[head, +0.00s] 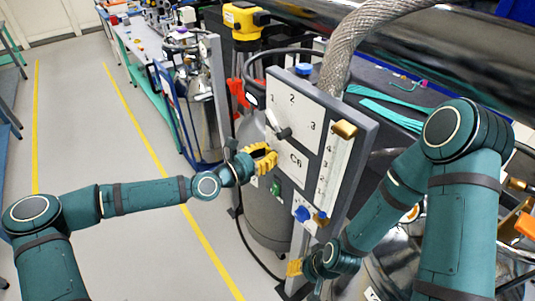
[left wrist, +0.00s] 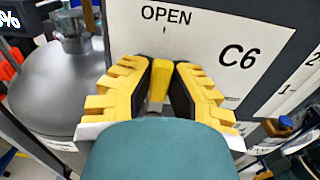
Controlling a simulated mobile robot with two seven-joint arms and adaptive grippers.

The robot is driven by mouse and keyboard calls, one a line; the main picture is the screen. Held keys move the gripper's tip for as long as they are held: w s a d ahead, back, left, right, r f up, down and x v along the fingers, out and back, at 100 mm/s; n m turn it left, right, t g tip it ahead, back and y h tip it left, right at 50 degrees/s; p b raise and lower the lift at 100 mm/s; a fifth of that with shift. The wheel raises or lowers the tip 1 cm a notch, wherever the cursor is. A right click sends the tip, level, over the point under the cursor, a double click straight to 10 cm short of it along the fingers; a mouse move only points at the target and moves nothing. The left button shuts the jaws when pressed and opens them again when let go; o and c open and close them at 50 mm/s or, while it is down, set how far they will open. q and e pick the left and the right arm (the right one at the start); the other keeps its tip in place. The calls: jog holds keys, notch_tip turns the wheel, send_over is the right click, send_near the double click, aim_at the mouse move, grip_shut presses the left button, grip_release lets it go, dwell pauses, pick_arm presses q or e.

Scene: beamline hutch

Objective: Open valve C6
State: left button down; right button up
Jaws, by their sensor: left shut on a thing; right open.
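The valve panel (head: 314,168) is an upright white board in a grey frame, marked C6. In the left wrist view the panel (left wrist: 205,35) shows the words OPEN and C6. My left gripper (head: 265,158) is at the panel's left part, beside the C6 label. It is shut on a yellow valve handle (left wrist: 161,75), which sits between the yellow fingers below the word OPEN. The handle's lower part is hidden by my gripper, and the fingers hide it in the head view. My right gripper (head: 294,267) is open and empty, low beside the panel's lower end.
A dark knob (head: 283,133) is above my left gripper. A brass-coloured handle (head: 344,130) and a blue knob (head: 302,213) are also on the panel. A braided hose (head: 350,50) rises behind it. A grey tank (head: 265,215) stands below. The floor at left is clear.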

pick_arm(q)
jog(key=c, duration=0.9)
grip_release()
jog(key=shift+d, duration=0.15)
jog(key=v, duration=1.2)
